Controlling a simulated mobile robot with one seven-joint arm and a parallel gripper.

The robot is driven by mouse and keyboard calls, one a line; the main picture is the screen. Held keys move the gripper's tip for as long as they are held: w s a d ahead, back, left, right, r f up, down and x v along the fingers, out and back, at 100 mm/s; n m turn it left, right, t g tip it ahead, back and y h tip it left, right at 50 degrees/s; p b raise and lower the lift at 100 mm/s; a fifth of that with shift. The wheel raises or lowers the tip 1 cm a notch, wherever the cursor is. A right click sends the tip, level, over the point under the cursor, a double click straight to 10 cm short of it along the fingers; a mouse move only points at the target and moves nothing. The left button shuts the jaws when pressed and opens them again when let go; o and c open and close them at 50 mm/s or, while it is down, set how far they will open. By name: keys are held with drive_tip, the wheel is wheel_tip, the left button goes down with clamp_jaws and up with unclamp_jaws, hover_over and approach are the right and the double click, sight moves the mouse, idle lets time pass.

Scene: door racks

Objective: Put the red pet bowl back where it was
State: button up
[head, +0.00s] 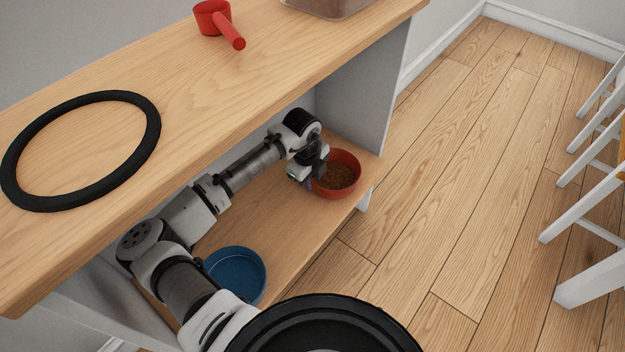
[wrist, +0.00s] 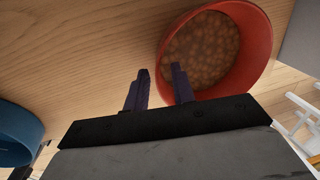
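The red pet bowl (head: 350,161), filled with brown food, stands upright on the low wooden shelf (head: 290,235), near its far right end. My gripper (head: 309,184) is low at the bowl's left side. In the wrist view my gripper (wrist: 160,72) has its two dark fingers apart. One finger is outside the red bowl (wrist: 262,48) and the other overlaps its inside, with the near rim between them. A gap shows beside the rim, so the fingers do not look closed on it. Fingertip depth is hard to tell.
A blue bowl (head: 238,270) sits on the same shelf, nearer to me, beside my arm. The wooden top (head: 185,95) overhangs the shelf, carrying a black ring (head: 148,125) and a red scoop (head: 213,18). A grey side panel (head: 365,95) closes the far end. White chairs (head: 585,210) stand right; floor between is clear.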

wheel_tip(320, 180, up, 10)
drive_tip(key=s+p, duration=0.1)
drive_tip(key=p, duration=0.1)
drive_tip(key=shift+s+a, duration=0.15)
drive_tip(key=shift+a, duration=0.3)
drive_tip(key=shift+f, duration=0.1)
